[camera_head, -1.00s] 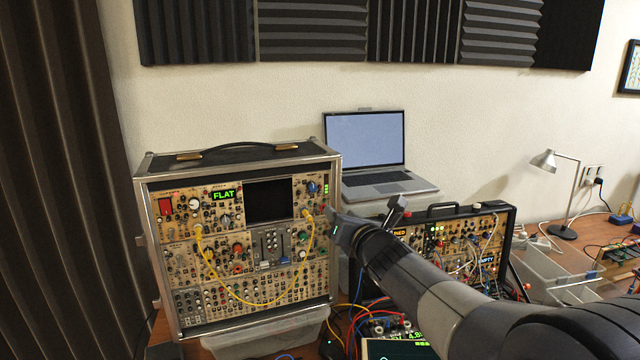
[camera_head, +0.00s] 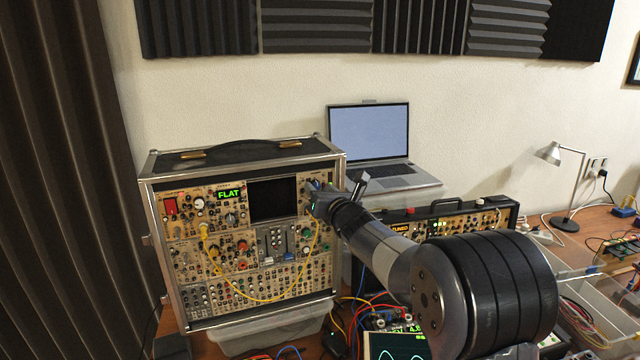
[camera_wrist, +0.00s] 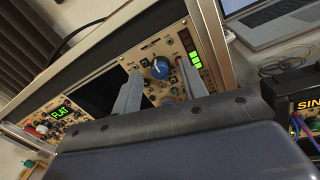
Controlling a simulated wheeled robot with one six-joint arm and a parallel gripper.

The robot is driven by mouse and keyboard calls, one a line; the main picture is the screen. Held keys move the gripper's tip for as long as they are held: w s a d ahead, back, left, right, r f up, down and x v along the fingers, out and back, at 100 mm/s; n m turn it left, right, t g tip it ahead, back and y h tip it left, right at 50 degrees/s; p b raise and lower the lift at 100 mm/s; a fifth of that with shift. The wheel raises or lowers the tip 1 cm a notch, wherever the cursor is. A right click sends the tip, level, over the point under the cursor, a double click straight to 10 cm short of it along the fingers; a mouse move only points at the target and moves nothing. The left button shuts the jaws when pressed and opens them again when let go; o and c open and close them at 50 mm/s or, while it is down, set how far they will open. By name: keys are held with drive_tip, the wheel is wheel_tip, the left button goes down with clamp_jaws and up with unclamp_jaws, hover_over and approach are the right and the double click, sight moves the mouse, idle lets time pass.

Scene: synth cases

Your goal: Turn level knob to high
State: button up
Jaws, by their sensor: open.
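A modular synth case (camera_head: 240,245) stands at the left, with tan panels and a green display reading FLAT (camera_head: 229,194). In the head view this knob (camera_head: 316,184) is partly covered by my gripper (camera_head: 316,194).
A yellow cable (camera_head: 262,299) loops across the case's front. A dark screen (camera_head: 273,198) lies left of the knob. An open laptop (camera_head: 370,140) stands behind. A second synth case (camera_head: 450,225) is at the right, partly behind my arm. Cables and a clear bin (camera_head: 265,333) are below.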

drive_tip(key=shift+w+a, duration=0.2)
drive_tip(key=shift+w, duration=0.2)
drive_tip(key=shift+c, duration=0.4)
clamp_jaws()
